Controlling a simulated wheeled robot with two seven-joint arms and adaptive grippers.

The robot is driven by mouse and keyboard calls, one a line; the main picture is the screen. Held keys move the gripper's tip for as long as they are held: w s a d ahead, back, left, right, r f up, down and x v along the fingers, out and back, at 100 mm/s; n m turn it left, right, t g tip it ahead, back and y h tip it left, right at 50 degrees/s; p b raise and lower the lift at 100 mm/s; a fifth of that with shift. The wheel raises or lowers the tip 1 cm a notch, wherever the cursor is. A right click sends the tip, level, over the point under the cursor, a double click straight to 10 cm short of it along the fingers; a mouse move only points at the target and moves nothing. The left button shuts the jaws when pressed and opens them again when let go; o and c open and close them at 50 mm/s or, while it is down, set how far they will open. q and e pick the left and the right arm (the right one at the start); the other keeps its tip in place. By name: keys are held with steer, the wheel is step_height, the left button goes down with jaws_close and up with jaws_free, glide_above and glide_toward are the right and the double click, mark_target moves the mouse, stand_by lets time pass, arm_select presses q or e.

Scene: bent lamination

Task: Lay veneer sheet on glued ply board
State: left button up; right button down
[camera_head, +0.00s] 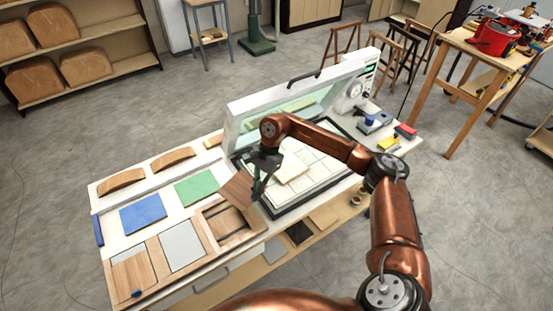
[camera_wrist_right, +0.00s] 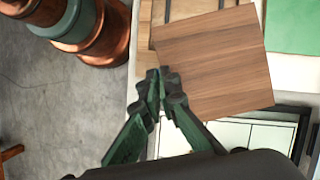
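My right gripper (camera_head: 258,194) is over the table between the wooden tray and the press bed. In the right wrist view its fingers (camera_wrist_right: 161,86) are closed together at one edge of a brown wood-grain veneer sheet (camera_wrist_right: 212,60). The sheet (camera_head: 237,187) looks flat and is held above the right end of the tray. A pale board (camera_head: 292,170) lies on the white gridded press bed (camera_head: 325,168), right of the gripper and partly behind my arm. Whether it carries glue I cannot tell. My left gripper is not in view.
The press lid (camera_head: 250,112) stands raised behind the bed. The slotted wooden tray (camera_head: 226,224) is under the sheet. Blue (camera_head: 143,213) and green (camera_head: 196,189) sheets and curved wooden pieces (camera_head: 172,159) lie left. Yellow and red blocks (camera_head: 404,132) lie at the table's right end.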

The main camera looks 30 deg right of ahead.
steer(key=w+d+f+m+t+h+b, duration=0.1)
steer(key=w+d+f+m+t+h, duration=0.15)
steer(key=w+d+m, duration=0.65)
steer(key=w+d+f+m+t+h+b, duration=0.1)
steer(key=w+d+m+t, duration=0.35)
steer(key=m, duration=0.75)
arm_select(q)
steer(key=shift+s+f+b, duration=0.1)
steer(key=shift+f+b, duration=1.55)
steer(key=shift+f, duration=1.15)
arm_select(e)
steer(key=shift+g, duration=0.3)
steer(key=shift+w+d+f, duration=0.1)
steer(key=shift+w+f, duration=0.05)
steer(key=shift+f, duration=0.85)
steer(key=shift+w+d+f, duration=0.1)
steer(key=shift+d+f, duration=0.05)
steer(key=shift+f, duration=0.9)
steer(key=shift+w+d+f, duration=0.1)
steer(key=shift+w+f, duration=0.05)
steer(key=shift+f, duration=0.85)
steer(key=shift+f, duration=0.15)
steer(key=c, duration=2.7)
jaws_free()
steer(key=o, duration=0.6)
steer(key=shift+o, duration=0.7)
steer(key=o, duration=0.4)
steer(key=shift+c, duration=0.2)
